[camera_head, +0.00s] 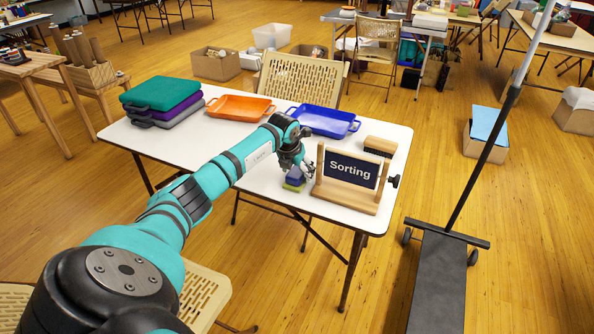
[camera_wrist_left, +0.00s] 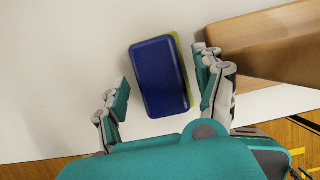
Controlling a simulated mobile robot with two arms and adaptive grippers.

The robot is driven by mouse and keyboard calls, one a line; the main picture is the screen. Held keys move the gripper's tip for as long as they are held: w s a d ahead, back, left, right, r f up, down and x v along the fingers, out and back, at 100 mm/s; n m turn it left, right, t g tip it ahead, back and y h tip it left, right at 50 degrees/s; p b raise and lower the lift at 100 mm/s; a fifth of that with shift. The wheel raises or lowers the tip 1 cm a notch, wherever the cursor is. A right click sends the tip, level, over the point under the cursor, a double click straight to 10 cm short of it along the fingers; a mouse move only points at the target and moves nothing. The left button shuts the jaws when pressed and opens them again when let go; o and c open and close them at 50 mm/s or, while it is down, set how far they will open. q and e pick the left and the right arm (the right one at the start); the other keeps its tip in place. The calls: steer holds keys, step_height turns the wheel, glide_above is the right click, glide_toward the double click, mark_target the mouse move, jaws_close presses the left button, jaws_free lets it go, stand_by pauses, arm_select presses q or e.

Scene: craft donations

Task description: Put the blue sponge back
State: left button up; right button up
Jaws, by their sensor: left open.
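The blue sponge (camera_head: 295,174) is a small dark-blue block near the front edge of the white table (camera_head: 246,178), left of the Sorting sign. A yellow-green layer shows under it; I cannot tell whether this is a second sponge. The left wrist view shows the blue sponge (camera_wrist_left: 159,77) from above, with a thin yellow-green edge on its right. My left gripper (camera_head: 302,168) is over it and open. In the wrist view the left gripper's fingers (camera_wrist_left: 164,88) lie on either side of the sponge's near part, apart from it on the left and close on the right.
The wooden-framed Sorting sign (camera_head: 351,169) stands close right of the gripper. A blue tray (camera_head: 325,121), an orange tray (camera_head: 240,107) and a stack of trays (camera_head: 161,94) line the back. The table's left front is clear.

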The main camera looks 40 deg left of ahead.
arm_select(q)
steer(key=shift+r, duration=0.15)
steer(key=shift+r, duration=0.2)
steer(key=v, duration=1.1)
steer(key=shift+r, duration=0.25)
steer(key=shift+s, duration=0.15)
